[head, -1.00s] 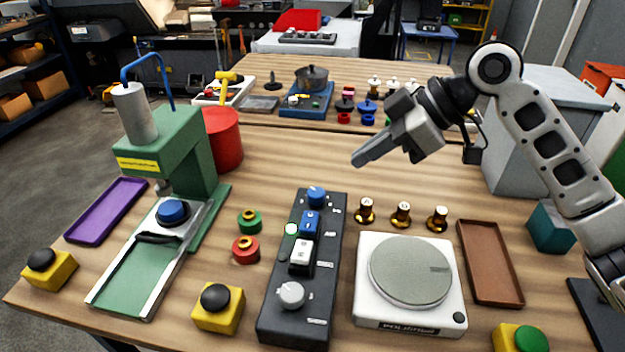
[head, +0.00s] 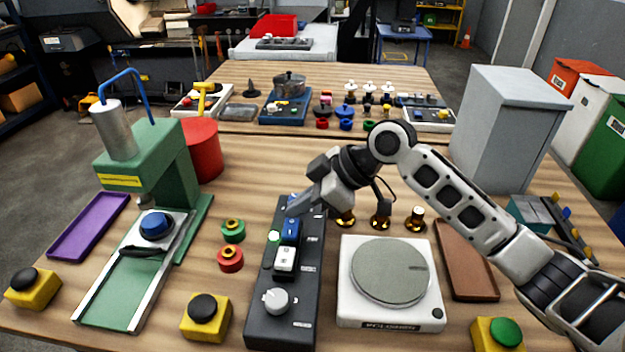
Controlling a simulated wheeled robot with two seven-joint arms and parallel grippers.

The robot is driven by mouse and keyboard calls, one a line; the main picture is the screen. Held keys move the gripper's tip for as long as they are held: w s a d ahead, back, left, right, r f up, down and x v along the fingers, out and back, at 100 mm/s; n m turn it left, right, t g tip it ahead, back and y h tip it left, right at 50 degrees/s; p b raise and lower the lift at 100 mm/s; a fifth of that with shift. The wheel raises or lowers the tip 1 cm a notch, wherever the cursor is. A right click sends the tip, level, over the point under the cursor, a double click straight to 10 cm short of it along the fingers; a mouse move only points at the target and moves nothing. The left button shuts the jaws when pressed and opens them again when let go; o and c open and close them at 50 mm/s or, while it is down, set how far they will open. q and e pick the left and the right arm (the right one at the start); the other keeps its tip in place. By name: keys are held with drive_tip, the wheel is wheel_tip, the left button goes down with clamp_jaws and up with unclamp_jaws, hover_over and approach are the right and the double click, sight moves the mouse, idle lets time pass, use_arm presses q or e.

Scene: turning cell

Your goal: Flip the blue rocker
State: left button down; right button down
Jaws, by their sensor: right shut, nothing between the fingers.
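The blue rocker (head: 290,231) sits on the dark control box (head: 254,318), above a white rocker (head: 285,259) and a grey knob (head: 275,301). A lit green-white lamp (head: 274,237) is just left of the blue rocker. My right gripper (head: 290,211) is shut and empty, its tip pointing down-left at the upper end of the blue rocker. I cannot tell whether it touches. The gripper hides most of the blue knob at the box's top. My left gripper is not in view.
A white scale (head: 347,302) stands right of the box, with several brass weights (head: 380,219) behind it near my right arm. Red and green rings (head: 231,259) lie left of the box.

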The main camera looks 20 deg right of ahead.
drive_tip(key=shift+f, duration=0.85)
drive_tip(key=shift+w+a+f, duration=0.1)
drive_tip(key=shift+w+f, duration=0.1)
drive_tip(key=shift+w, duration=0.05)
drive_tip(key=shift+s+r, duration=0.15)
drive_tip(key=shift+s, duration=0.15)
drive_tip(key=shift+w, duration=0.1)
drive_tip(key=shift+s+a+r, duration=0.15)
drive_tip(key=shift+s, duration=0.55)
